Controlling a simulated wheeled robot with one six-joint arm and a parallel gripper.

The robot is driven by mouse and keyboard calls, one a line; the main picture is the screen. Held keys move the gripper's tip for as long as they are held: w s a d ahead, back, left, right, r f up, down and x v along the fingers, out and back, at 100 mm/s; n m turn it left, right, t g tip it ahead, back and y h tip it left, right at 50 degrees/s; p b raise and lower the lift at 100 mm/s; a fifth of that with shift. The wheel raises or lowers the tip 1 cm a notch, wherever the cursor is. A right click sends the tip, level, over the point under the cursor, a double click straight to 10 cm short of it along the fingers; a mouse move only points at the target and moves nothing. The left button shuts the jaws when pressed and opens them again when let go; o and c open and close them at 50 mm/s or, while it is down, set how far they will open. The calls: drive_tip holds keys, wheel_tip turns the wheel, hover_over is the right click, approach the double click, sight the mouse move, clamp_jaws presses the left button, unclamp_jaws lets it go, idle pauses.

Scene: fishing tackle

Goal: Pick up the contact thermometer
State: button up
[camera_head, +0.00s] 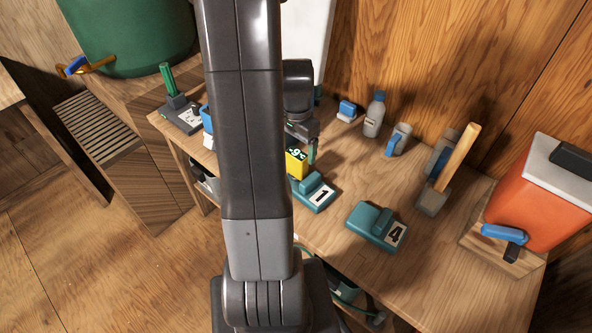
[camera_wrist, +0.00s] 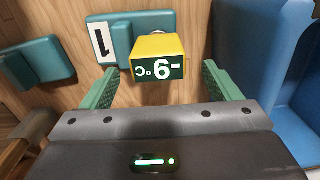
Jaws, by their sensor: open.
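The contact thermometer (camera_wrist: 158,57) is a yellow block with a dark display reading -9°C, upside down in the wrist view. In the head view the thermometer (camera_head: 296,163) shows beside my arm, next to the teal block marked 1 (camera_head: 314,193). In the wrist view the teal block (camera_wrist: 130,32) lies just behind it. My gripper (camera_wrist: 160,85) is open, with one green finger on each side of the thermometer and gaps between. In the head view my gripper (camera_head: 311,152) is partly hidden behind my arm.
A teal block marked 4 (camera_head: 377,227) stands to the right on the wooden table (camera_head: 440,270). A grey bottle (camera_head: 374,115), a wooden-handled tool (camera_head: 455,155) and an orange cooler (camera_head: 540,195) stand farther back and right. A blue object (camera_wrist: 285,60) is close at the wrist view's right.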

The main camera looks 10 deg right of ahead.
sight(297, 153)
drive_tip(key=shift+s+f, duration=0.1)
drive_tip(key=shift+f, duration=1.9)
